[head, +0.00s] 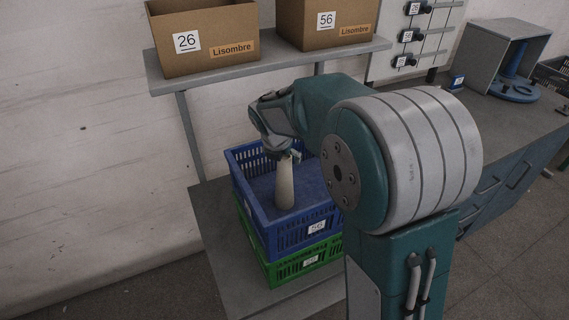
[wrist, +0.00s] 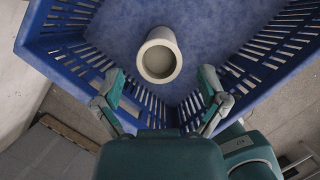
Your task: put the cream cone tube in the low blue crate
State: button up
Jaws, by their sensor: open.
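The cream cone tube (head: 285,187) stands upright inside the blue crate (head: 281,241), narrow end up. In the wrist view the tube (wrist: 159,56) shows end-on as a pale ring on the blue crate floor, inside the slotted crate walls (wrist: 72,52). My gripper (head: 290,156) is over the crate, close to the top of the tube. In the wrist view my gripper (wrist: 161,82) has its two fingers spread wide, with nothing between the tips; the tube is just beyond them. In the head view the fingertips are small, and contact with the tube cannot be told.
The blue crate is stacked on a green crate (head: 301,263) on a grey stand (head: 217,225). A shelf (head: 270,64) above holds two cardboard boxes (head: 203,40) (head: 327,22). A workbench (head: 511,121) with a grey open-fronted housing (head: 497,52) is at the right.

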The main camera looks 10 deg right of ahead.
jog(key=s+r+m, duration=0.8)
jog(key=s+r, duration=0.2)
jog(key=s+m+t+y, duration=0.1)
jog(key=s+m+y, duration=0.1)
jog(key=s+m, duration=1.7)
jog(key=shift+d+f+m+t+y, duration=0.35)
jog(key=shift+f+m+t, duration=0.1)
jog(key=shift+m, duration=0.75)
